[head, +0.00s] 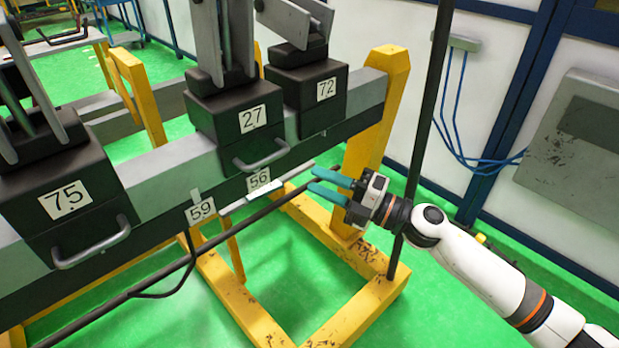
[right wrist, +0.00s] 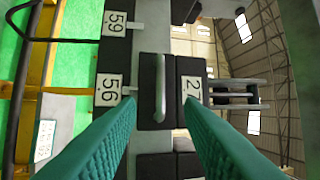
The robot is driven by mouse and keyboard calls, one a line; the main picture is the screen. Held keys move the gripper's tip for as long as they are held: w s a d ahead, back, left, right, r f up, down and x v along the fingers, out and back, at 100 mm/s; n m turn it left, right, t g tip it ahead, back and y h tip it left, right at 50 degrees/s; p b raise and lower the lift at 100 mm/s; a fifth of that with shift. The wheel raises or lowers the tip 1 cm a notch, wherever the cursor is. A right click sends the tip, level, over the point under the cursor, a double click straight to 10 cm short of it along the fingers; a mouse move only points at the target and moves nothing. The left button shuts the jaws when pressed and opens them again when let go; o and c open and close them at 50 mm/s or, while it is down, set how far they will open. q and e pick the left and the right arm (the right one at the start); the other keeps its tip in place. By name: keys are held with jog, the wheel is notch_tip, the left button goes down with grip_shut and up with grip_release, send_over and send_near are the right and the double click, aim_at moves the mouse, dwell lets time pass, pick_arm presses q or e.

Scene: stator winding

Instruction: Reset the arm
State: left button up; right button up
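My right gripper (head: 332,187) comes in from the right in the head view. Its two teal fingers are spread apart with nothing between them. They point left, near the front of the grey beam and close to a thin dark rod. In the right wrist view the same fingers (right wrist: 150,130) frame the dark block marked 27 (right wrist: 195,90) and its metal handle (right wrist: 158,88), which lie beyond the fingertips. The gripper appears apart from the block. My left gripper and arm are not in the head view.
Dark blocks marked 75 (head: 70,205), 27 (head: 235,120) and 72 (head: 310,90) sit on the beam. Tags 59 (head: 201,211) and 56 (head: 259,180) hang below. A yellow frame (head: 375,130) supports the beam. A dark upright pole (head: 428,120) stands beside my right arm. Green floor (head: 440,310) is open in front.

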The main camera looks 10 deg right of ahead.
dwell(0.4)
jog(key=w+d+f+m+t+h+p, duration=0.1)
jog(key=w+d+f+m+t+h, duration=0.2)
jog(key=f+m, duration=0.45)
jog(key=w+d+f+m+t+h+p, duration=0.1)
jog(key=w+d+f+m+t+h, duration=0.25)
jog(key=f, duration=0.65)
jog(key=s+d+f+m+g+h+p, duration=0.1)
jog(key=s+d+f+m+g+h, duration=0.3)
jog(key=f, duration=0.7)
jog(key=s+d+f+m+g+h+p, duration=0.1)
jog(key=s+d+f+m+h, duration=0.4)
jog(key=f, duration=0.6)
jog(key=s+d+f+m+g+h, duration=0.1)
jog(key=s+f+m+g, duration=0.2)
jog(key=s+f, duration=0.65)
jog(key=s+d+f+m+g, duration=0.1)
jog(key=s+f+m+g, duration=0.15)
jog(key=s+f, duration=0.65)
jog(key=s+a+f+m+g+p, duration=0.1)
jog(key=s+g, duration=0.1)
jog(key=s, duration=1)
jog(key=s+a+f+m+g, duration=0.1)
jog(key=s+g, duration=0.2)
jog(key=s, duration=1)
jog(key=shift+s+a+f+m+h+p, duration=0.2)
jog(key=shift+a+f+m+h+p, duration=0.05)
jog(key=shift+a+m+h+p, duration=0.15)
